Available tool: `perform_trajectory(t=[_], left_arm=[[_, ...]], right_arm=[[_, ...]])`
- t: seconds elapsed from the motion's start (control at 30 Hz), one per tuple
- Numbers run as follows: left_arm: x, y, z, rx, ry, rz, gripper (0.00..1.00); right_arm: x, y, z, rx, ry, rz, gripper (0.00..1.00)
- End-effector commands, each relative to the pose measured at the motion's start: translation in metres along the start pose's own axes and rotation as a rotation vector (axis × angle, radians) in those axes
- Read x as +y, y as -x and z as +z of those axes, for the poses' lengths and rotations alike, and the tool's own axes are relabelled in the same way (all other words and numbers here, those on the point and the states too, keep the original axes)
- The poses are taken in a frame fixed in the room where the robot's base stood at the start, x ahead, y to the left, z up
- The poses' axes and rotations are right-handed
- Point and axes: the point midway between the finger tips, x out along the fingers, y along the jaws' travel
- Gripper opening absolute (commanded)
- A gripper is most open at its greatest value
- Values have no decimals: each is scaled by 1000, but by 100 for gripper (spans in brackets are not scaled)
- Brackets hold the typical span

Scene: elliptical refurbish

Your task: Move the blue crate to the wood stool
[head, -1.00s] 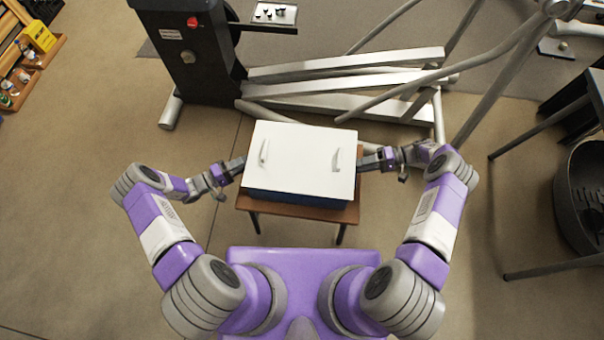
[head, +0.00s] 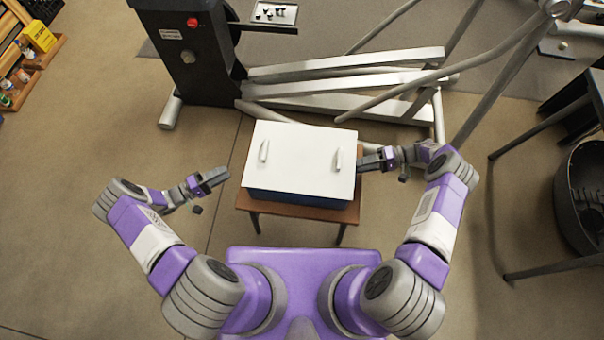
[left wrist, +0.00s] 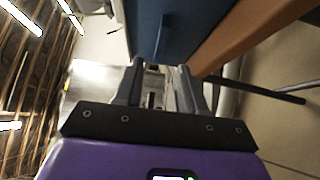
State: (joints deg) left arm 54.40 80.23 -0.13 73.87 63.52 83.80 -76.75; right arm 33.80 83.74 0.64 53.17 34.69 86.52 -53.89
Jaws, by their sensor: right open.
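The blue crate (head: 298,197) has a white lid (head: 300,160) with two handles and sits on the brown wood stool (head: 290,213). In the left wrist view the crate's blue side (left wrist: 200,20) and the stool's edge (left wrist: 250,40) show ahead of the fingers. My left gripper (head: 222,176) is open and empty, a short gap left of the crate; its fingers (left wrist: 160,72) stand apart in the left wrist view. My right gripper (head: 368,163) is open at the crate's right side; its fingertips are close to the crate, and I cannot tell if they touch it.
A grey exercise machine (head: 340,85) stands right behind the stool. A black table or grill (head: 580,190) is at the right. A wooden shelf (head: 48,52) is at the far left. The floor left of the stool is free.

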Motion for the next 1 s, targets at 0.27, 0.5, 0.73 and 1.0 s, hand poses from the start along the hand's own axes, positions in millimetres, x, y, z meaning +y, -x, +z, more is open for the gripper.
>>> perform_trajectory(t=[0.27,0.5,0.73,1.0], left_arm=[[0,34,0,0,1,-1,40],[0,36,0,-1,1,0,40],[0,36,0,-1,1,0,40],[0,36,1,-1,1,0,40]], right_arm=[[0,1,0,0,0,0,43],[1,28,0,4,1,2,43],[1,58,-1,3,2,1,43],[0,74,0,1,0,0,43]])
